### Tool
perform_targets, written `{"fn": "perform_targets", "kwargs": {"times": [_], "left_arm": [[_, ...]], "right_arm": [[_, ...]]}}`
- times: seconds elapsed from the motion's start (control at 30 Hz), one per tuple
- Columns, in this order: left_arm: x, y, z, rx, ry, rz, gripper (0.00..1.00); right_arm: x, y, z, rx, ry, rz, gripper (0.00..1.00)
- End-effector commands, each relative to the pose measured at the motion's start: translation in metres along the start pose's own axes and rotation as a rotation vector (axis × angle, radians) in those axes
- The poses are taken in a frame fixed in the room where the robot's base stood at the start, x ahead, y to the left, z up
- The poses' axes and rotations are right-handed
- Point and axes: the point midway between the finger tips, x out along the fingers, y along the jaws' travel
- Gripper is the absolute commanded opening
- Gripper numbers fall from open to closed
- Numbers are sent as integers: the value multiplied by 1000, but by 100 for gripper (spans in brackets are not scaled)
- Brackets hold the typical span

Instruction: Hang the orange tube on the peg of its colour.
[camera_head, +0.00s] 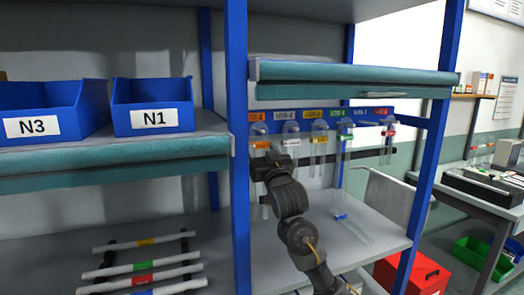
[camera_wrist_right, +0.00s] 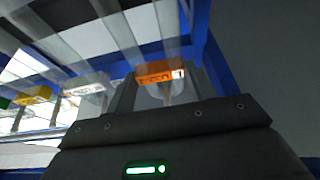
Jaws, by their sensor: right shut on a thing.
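The orange tube is clear with an orange band (camera_head: 260,145) and is upright below the orange label (camera_head: 256,117), at the left end of the blue peg rail (camera_head: 300,116). Its top is close to the rail; I cannot tell whether it bears on the peg. My right gripper (camera_head: 263,168) is at the tube, below the band. In the right wrist view the orange band (camera_wrist_right: 160,72) shows just beyond the fingers (camera_wrist_right: 168,95), which are shut on the clear tube. My left gripper is not in view.
Tubes with white (camera_head: 291,142), yellow (camera_head: 318,140), green (camera_head: 345,138) and red (camera_head: 388,133) bands hang to the right, the white one close by. A blue post (camera_head: 237,160) stands just left. A clear tube with a blue band (camera_head: 340,216) lies on the lower shelf.

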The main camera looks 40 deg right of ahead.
Motion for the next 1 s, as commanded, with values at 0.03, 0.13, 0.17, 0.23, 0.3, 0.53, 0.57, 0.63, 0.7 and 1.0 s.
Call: {"fn": "perform_targets", "kwargs": {"times": [0.03,0.13,0.17,0.23,0.3,0.53,0.57,0.63,0.7,1.0], "left_arm": [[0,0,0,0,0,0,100],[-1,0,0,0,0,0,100],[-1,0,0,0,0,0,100],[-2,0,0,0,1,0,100],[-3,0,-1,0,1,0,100],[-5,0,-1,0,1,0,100],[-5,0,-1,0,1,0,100],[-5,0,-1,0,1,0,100],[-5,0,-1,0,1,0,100],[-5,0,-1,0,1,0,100]], "right_arm": [[0,0,0,0,1,0,30],[1,0,0,0,0,0,30],[1,0,0,0,0,0,30],[2,0,0,0,1,0,30],[3,0,0,0,1,0,30],[6,0,2,0,0,0,30],[6,0,2,0,1,0,30],[6,0,2,0,1,0,30],[6,0,2,0,1,0,30],[6,0,2,0,0,0,55]]}}
